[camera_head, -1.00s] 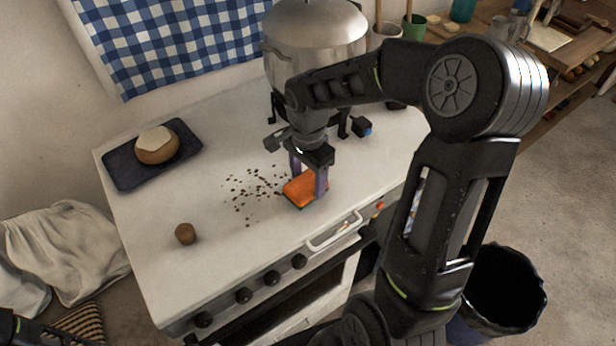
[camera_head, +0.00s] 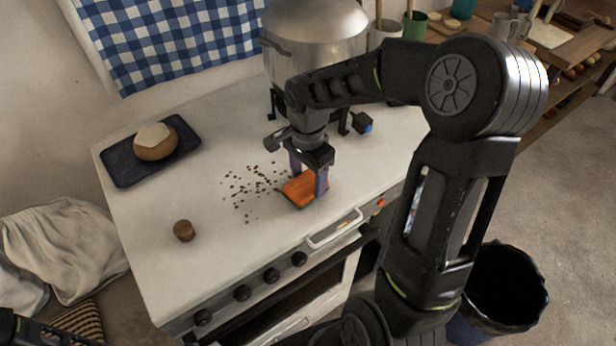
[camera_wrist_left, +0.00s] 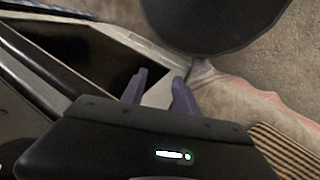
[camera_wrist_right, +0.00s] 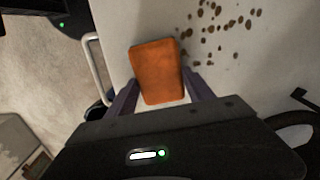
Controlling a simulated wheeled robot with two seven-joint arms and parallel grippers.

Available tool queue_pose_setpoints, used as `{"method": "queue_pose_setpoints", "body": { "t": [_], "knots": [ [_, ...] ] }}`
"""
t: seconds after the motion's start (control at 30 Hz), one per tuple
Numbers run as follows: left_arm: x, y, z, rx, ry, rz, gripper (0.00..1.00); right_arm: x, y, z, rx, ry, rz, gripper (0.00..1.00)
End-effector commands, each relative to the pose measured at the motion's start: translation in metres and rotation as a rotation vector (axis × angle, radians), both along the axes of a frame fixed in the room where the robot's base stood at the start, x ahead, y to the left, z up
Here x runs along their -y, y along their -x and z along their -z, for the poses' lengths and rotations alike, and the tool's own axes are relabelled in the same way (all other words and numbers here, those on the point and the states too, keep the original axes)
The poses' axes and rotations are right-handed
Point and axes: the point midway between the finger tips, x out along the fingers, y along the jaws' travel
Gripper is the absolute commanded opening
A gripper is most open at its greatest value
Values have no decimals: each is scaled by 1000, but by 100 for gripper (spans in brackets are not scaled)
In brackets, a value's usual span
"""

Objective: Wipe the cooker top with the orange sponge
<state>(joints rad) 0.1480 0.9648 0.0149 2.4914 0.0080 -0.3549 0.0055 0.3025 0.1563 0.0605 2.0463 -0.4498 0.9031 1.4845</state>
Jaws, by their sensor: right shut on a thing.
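The orange sponge (camera_head: 299,190) lies flat at the cooker top's front edge, right of the middle. My right gripper (camera_head: 308,180) points down and is shut on the sponge. In the right wrist view the sponge (camera_wrist_right: 158,72) sits between the fingers (camera_wrist_right: 160,95). The white cooker top (camera_head: 230,130) bears a patch of dark crumbs (camera_head: 250,189) just left of the sponge; crumbs also show in the right wrist view (camera_wrist_right: 225,30). My left gripper (camera_wrist_left: 158,90) is open and empty, low and away from the cooker top.
A large metal pot (camera_head: 315,45) stands on a burner behind my right gripper. A dark tray (camera_head: 125,166) with a round loaf (camera_head: 155,141) is at the back left. A small brown cylinder (camera_head: 183,231) stands at the front left. A towel rail (camera_head: 335,230) and knobs line the front.

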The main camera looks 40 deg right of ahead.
Motion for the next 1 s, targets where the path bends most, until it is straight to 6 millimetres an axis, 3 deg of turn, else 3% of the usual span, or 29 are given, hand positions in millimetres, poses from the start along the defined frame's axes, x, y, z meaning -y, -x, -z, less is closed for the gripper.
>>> {"method": "queue_pose_setpoints", "body": {
  "t": [0.47, 0.8, 1.0],
  "knots": [
    [0, 0, 6, 0, 0, 0, 36, 0, -2, 7, 0, 0, 0, 28],
    [0, 0, 8, 0, 0, 0, 36, 1, -28, 7, 0, 0, 0, 28],
    [0, 0, 8, 0, 0, 0, 36, 1, -34, 6, 0, 0, 0, 28]
  ]
}}
